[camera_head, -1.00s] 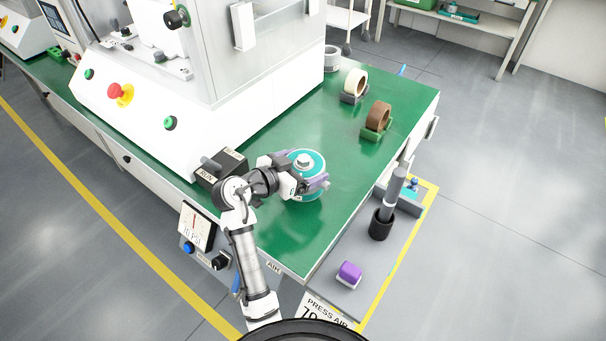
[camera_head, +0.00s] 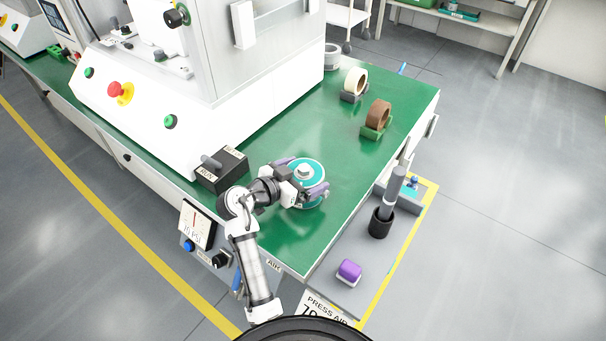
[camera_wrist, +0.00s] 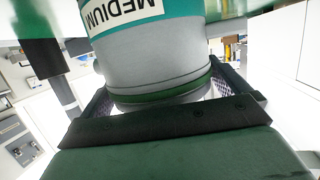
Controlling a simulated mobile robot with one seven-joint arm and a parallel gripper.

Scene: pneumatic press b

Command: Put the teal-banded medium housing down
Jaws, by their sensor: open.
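The medium housing (camera_head: 306,171) has a teal top with a pale knob in the middle and stands upright on the green tabletop (camera_head: 345,205). In the wrist view the housing (camera_wrist: 150,62) fills the upper middle, with a teal band, an upside-down MEDIUM label and a grey body. My gripper (camera_head: 302,178) is open, its purple-padded fingers on either side of the housing. In the wrist view the fingers flank its grey body. I cannot tell whether either pad still touches it. The gripper hides part of the housing's near side in the head view.
A black box with a lever (camera_head: 222,170) stands left of my gripper. The white press (camera_head: 150,115) is behind it. A lower grey shelf at right holds a purple block (camera_head: 349,271) and a black cup (camera_head: 381,223). Tabletop right of the housing is clear.

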